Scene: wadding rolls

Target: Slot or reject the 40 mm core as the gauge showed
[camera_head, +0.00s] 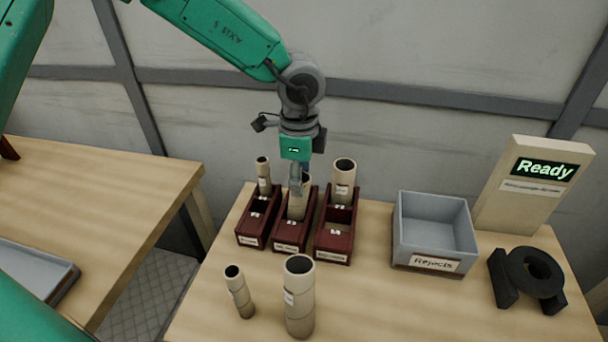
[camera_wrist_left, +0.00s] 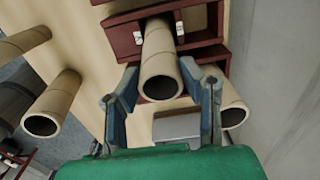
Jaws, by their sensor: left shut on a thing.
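My left gripper (camera_head: 299,182) is over the middle dark red rack (camera_head: 291,236), shut on a tan cardboard core (camera_head: 298,207). In the left wrist view its fingers (camera_wrist_left: 160,68) lie on either side of this core (camera_wrist_left: 160,75). The core is upright, its lower end at the rear part of the middle rack; whether it rests on the bottom is hidden. A thinner core (camera_head: 264,177) stands in the left rack (camera_head: 250,232) and a thicker one (camera_head: 343,182) in the right rack (camera_head: 333,246). The grey Rejects bin (camera_head: 433,262) looks empty. My right gripper is out of view.
A slim core (camera_head: 240,292) and a thick core (camera_head: 299,300) stand at the table's front. A panel (camera_head: 533,185) reading "Ready" stands at the back right, behind a black ring-shaped fixture (camera_head: 530,275). A grey tray (camera_head: 35,270) lies on the left table (camera_head: 110,200).

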